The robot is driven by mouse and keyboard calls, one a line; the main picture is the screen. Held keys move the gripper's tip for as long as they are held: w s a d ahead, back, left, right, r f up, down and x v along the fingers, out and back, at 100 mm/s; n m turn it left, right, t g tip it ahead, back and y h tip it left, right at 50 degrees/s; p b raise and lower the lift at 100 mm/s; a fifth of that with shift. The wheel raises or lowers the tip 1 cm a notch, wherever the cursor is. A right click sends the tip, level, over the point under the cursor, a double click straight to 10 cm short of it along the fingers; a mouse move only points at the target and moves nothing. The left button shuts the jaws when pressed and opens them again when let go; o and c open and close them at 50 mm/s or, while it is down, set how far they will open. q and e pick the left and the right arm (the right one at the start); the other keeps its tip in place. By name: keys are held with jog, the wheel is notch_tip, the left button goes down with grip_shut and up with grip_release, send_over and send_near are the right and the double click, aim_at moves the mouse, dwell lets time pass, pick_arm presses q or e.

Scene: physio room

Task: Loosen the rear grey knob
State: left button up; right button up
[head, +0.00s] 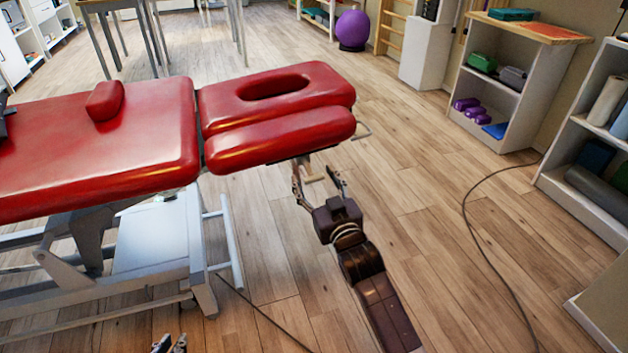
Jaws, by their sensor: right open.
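The red treatment table (130,140) stands at left, with a split headrest (335,80) that has an oval face hole. No grey knob can be made out in the head view; the underside of the headrest is mostly hidden by its pads. My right gripper (318,180) is open just below the headrest's near edge. A small tan piece (315,179) shows between its fingers; I cannot tell what it is or whether they touch it. My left gripper (170,343) shows only its tips at the bottom edge, away from the headrest.
A thin metal loop (363,130) sticks out at the headrest's right end. The white table frame (195,250) stands below left. A dark cable (478,240) crosses the floor at right, before shelves (497,100). Wooden floor (420,180) is free between.

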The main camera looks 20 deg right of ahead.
jog(key=shift+w, duration=0.25)
pick_arm(q)
jog(key=shift+w+d+r, duration=0.15)
jog(key=shift+w+r, duration=0.15)
pick_arm(e)
jog(key=shift+c, duration=0.4)
